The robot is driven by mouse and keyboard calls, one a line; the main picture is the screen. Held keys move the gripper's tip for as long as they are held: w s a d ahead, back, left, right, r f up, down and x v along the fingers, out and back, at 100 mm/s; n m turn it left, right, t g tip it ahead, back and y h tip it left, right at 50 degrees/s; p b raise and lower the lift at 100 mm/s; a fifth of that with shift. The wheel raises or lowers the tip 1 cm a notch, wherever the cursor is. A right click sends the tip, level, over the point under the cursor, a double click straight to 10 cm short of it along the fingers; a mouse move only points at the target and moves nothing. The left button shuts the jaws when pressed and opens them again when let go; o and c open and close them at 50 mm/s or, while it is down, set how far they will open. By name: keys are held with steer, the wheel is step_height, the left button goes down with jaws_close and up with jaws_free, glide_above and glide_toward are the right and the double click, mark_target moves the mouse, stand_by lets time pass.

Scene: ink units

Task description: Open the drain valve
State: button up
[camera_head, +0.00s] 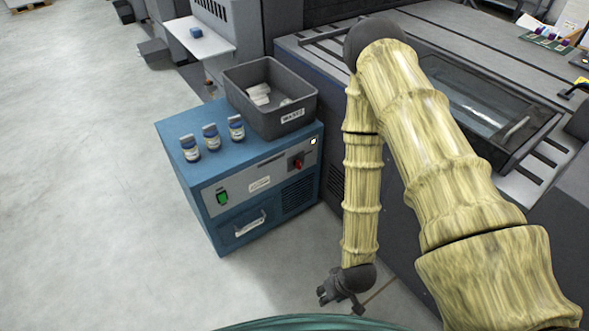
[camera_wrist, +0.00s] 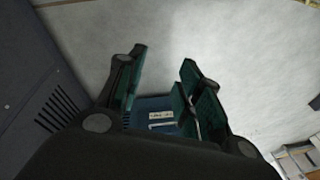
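A blue cabinet (camera_head: 205,235) stands on the floor left of my arm, with a grey front panel. A red knob or lever (camera_head: 298,161) sits at the panel's upper right; it may be the drain valve, but its label is too small to read. My gripper (camera_head: 328,294) hangs low to the right of the cabinet, apart from it. In the wrist view my gripper (camera_wrist: 163,66) is open, with nothing between its fingers. Part of the cabinet (camera_wrist: 150,103) shows beyond the fingers there; the red knob does not show.
A green switch (camera_head: 222,197) and a handle (camera_head: 250,225) are on the cabinet front. A grey bin (camera_head: 248,112) and blue-white bottles (camera_head: 210,138) stand on top. A large grey machine (camera_head: 318,95) borders the right. Floor (camera_head: 90,200) to the left is clear.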

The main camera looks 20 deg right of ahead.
steer(key=w+a+f+n+t+y+b, duration=0.1)
steer(key=w+f+t+b, duration=0.2)
steer(key=w, duration=0.4)
steer(key=w+a+f+y+b, duration=0.1)
steer(key=w+f+b, duration=0.35)
steer(key=w, duration=0.25)
steer(key=n+t+y+b, duration=0.3)
steer(key=t+b, duration=0.9)
steer(key=b, duration=1.2)
glide_toward(300, 163)
steer(key=b+x, duration=0.1)
steer(key=x, duration=0.4)
steer(key=b+x, duration=0.1)
steer(key=x, duration=0.2)
steer(key=shift+w+f+b, duration=0.25)
steer(key=shift+f+b, duration=0.05)
steer(key=shift+b, duration=0.05)
steer(key=shift+w+a+r, duration=0.1)
steer(key=shift+w+a, duration=0.15)
steer(key=shift+w, duration=0.45)
steer(key=c, duration=0.7)
